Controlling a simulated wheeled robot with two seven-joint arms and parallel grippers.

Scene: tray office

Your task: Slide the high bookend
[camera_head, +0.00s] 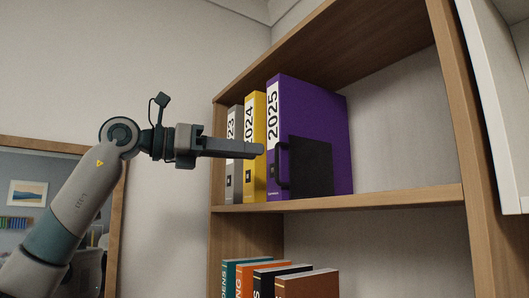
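The high bookend (312,168) is a dark upright plate on the upper shelf, with a dark handle-like piece (284,166) at its front edge. It stands against the right side of the purple 2025 binder (325,110). To the left of that binder stand the yellow 2024 binder (255,140) and a grey binder (237,118). My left gripper (262,150) points right, in front of the binders, with its tip just left of and above the handle-like piece. I see its fingers side-on, overlapping, so their opening is hidden. My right gripper is out of view.
The wooden shelf board (400,197) is bare to the right of the bookend, up to the right side panel (470,150). Several books (308,286) stand on the shelf below. A white cabinet edge (490,100) is at the far right. A wood-framed mirror or window (117,220) is at the left.

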